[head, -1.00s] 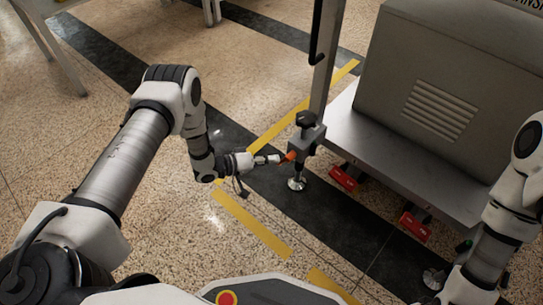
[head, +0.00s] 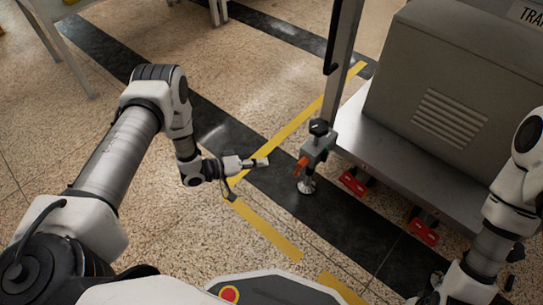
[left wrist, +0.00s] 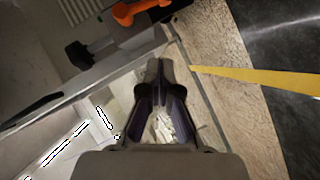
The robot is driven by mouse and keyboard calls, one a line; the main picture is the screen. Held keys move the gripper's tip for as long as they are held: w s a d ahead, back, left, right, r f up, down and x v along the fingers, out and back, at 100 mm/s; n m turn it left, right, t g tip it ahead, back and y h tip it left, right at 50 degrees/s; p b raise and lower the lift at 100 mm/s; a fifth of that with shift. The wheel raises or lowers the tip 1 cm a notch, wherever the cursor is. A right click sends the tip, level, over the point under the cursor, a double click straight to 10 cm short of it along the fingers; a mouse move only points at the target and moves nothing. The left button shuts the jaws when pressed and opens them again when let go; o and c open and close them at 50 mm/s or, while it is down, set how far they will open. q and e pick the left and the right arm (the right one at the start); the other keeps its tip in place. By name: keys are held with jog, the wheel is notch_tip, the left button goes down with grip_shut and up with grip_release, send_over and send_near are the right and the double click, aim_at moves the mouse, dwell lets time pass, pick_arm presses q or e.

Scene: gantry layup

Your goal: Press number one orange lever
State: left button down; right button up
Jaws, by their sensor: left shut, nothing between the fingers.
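The orange lever (head: 301,166) sits on a grey clamp block with a black knob (head: 319,127), at the corner of the metal machine frame. In the left wrist view the orange lever (left wrist: 138,10) shows at the top edge, partly cut off. My left gripper (head: 264,162) is shut and empty, to the left of the lever with a clear gap between them. Its closed fingers also show in the left wrist view (left wrist: 159,68), below and to the right of the lever. No number can be read on the lever. My right gripper cannot be made out.
Two red pedal-like parts, a nearer one (head: 424,232) and a farther one (head: 353,183), sit low under the machine's metal ledge (head: 400,165). A grey upright post (head: 343,60) rises behind the clamp. The floor left of the yellow tape (head: 265,228) is open.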

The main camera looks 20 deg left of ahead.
pick_arm(q)
jog(key=v, duration=0.2)
jog(key=p+v, duration=0.1)
jog(key=v, duration=0.2)
jog(key=shift+f, duration=0.25)
pick_arm(e)
notch_tip(320, 180, up, 2)
jog(key=shift+r, duration=0.1)
pick_arm(q)
jog(key=shift+a, duration=0.1)
